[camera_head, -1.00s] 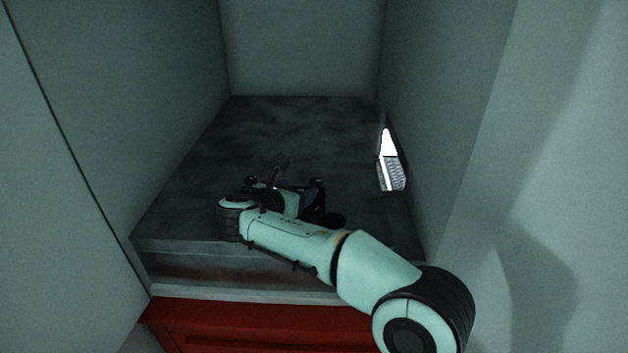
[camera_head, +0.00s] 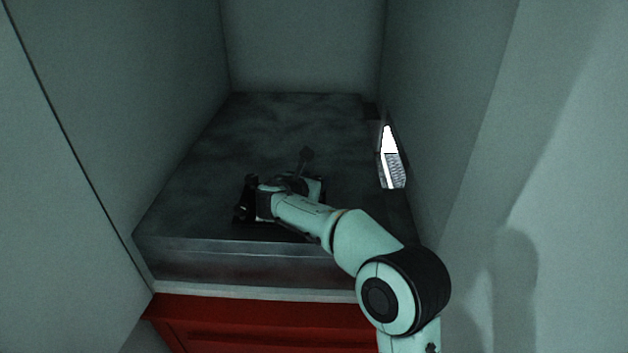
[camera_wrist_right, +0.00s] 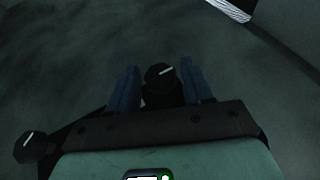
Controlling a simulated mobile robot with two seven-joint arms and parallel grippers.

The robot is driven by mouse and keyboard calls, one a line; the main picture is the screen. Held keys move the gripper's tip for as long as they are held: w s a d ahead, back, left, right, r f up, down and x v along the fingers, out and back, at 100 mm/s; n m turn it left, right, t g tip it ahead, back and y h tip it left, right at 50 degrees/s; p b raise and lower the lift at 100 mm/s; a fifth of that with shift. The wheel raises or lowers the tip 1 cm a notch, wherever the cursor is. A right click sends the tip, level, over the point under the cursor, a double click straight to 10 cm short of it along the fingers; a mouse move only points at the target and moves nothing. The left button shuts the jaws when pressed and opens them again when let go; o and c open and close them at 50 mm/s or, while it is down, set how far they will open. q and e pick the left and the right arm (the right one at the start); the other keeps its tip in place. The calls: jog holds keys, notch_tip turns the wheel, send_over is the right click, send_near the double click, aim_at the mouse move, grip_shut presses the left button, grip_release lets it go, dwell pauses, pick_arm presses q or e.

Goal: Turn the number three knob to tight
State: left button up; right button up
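A black knob (camera_wrist_right: 160,76) with a white pointer line shows in the right wrist view; the line slants up to the right. It sits between the two blue fingers of my right gripper (camera_wrist_right: 159,88). The fingers are apart, with a gap visible beside the knob, mainly on the right. A second black knob (camera_wrist_right: 32,146) with a white line is at the lower left. No number or tight mark is readable. My left gripper is not in view.
The dark slab (camera_head: 260,130) lies in a narrow recess between grey walls. A red panel (camera_head: 260,320) is below the slab's front edge. The slab's far part is clear.

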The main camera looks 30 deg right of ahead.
jog(key=c, duration=0.6)
jog(key=shift+w, duration=0.1)
jog(key=shift+w+a+m+g+h, duration=0.1)
jog(key=shift+m+g+h, duration=0.3)
jog(key=shift+m+g, duration=0.25)
jog(key=shift+w+a+m+g+h, duration=0.1)
jog(key=shift+m+g+h, duration=0.3)
jog(key=shift+m+g, duration=0.25)
jog(key=shift+w+m+g+h, duration=0.1)
jog(key=shift+m+g+h, duration=0.3)
jog(key=shift+m+g, duration=1.4)
jog(key=shift+g, duration=0.3)
jog(key=o, duration=1)
jog(key=shift+o, duration=0.2)
jog(key=shift+a, duration=0.1)
